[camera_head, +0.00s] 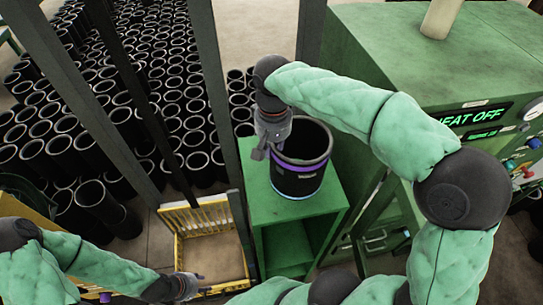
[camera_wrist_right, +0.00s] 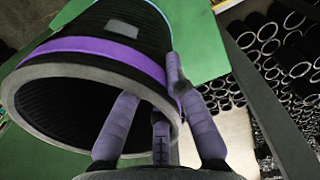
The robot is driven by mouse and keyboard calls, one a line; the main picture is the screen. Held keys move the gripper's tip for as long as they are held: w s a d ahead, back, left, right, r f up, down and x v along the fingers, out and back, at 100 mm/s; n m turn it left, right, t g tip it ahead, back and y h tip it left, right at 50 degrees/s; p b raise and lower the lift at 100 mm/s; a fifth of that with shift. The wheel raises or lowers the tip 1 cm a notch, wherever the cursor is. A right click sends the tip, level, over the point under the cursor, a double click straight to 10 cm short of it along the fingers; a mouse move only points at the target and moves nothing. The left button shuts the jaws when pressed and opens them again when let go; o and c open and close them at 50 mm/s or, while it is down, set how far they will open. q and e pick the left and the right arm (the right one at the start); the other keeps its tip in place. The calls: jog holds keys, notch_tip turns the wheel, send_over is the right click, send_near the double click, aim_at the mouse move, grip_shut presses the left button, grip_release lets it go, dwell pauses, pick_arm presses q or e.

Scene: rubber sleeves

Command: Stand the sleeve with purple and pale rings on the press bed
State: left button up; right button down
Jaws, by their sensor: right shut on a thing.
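The black sleeve (camera_head: 303,170) with a purple ring near its top and a pale ring near its base is upright over the green stand's top (camera_head: 262,205). I cannot tell whether its base touches the stand. My right gripper (camera_head: 270,148) is shut on the left side of its rim. In the right wrist view the sleeve (camera_wrist_right: 105,48) fills the upper left, with fingers of my right gripper (camera_wrist_right: 160,100) on both sides of its wall.
A yellow crate (camera_head: 236,240) stands left of the green stand. Many plain black sleeves (camera_head: 150,75) stand on the floor at upper left, behind dark posts (camera_head: 213,80). A green machine (camera_head: 390,45) with a lit "HEAT OFF" panel (camera_head: 474,118) stands at right.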

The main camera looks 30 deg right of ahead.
aim_at(271, 160)
jog(key=shift+w+a+f+p, duration=0.1)
jog(key=shift+f+p, duration=0.15)
jog(key=shift+f, duration=0.65)
jog(key=shift+w+a+f+p, duration=0.1)
jog(key=shift+f+p, duration=0.15)
jog(key=shift+f, duration=0.6)
jog(key=shift+f, duration=0.15)
jog(key=c, duration=1.3)
grip_release()
jog(key=shift+s, duration=0.1)
jog(key=shift+o, duration=0.2)
